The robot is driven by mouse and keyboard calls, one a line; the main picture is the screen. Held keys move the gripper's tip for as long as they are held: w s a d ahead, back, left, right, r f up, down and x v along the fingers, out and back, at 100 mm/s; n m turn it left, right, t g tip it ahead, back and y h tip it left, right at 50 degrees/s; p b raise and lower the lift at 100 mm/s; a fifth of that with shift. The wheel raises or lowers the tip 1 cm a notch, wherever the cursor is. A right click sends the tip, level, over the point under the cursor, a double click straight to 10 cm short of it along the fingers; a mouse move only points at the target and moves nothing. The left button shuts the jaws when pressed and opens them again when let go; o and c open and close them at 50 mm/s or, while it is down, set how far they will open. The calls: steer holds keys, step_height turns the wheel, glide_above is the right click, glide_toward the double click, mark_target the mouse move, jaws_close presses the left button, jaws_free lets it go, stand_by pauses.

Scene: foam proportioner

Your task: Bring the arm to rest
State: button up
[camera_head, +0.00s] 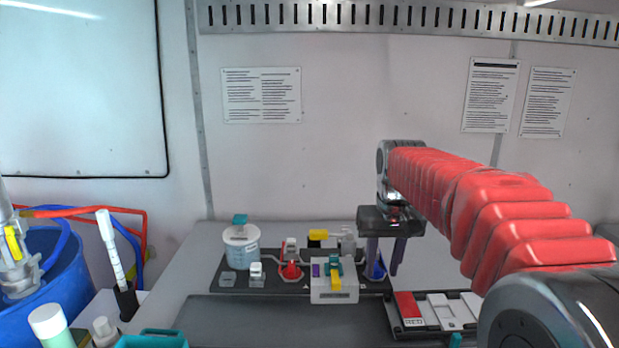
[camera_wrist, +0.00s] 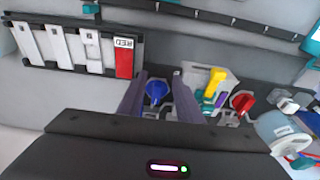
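My arm, in a red ribbed sleeve (camera_head: 470,205), reaches from the lower right into the middle of the head view. My gripper (camera_head: 385,268) hangs at its end with the fingers pointing down over the bench. It also shows in the wrist view (camera_wrist: 158,105), where the two fingers stand apart with nothing gripped between them. A blue knob (camera_wrist: 157,90) appears between the fingers in the wrist view. The same blue knob (camera_head: 377,269) is partly hidden behind a finger in the head view. I cannot tell the exact height of the fingertips above it.
Left of my gripper stand a grey box with a yellow handle (camera_head: 336,293), a red knob (camera_head: 291,271) and a white tub (camera_head: 241,248). A rack of cards with a red one (camera_head: 408,307) lies right. A blue barrel (camera_head: 35,295) stands far left.

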steer(key=s+f+t, duration=0.1)
steer(key=s+f, duration=0.2)
steer(key=s, duration=1.1)
steer(key=s+f+t, duration=0.2)
steer(key=s, duration=1.1)
steer(key=shift+s+f, duration=0.4)
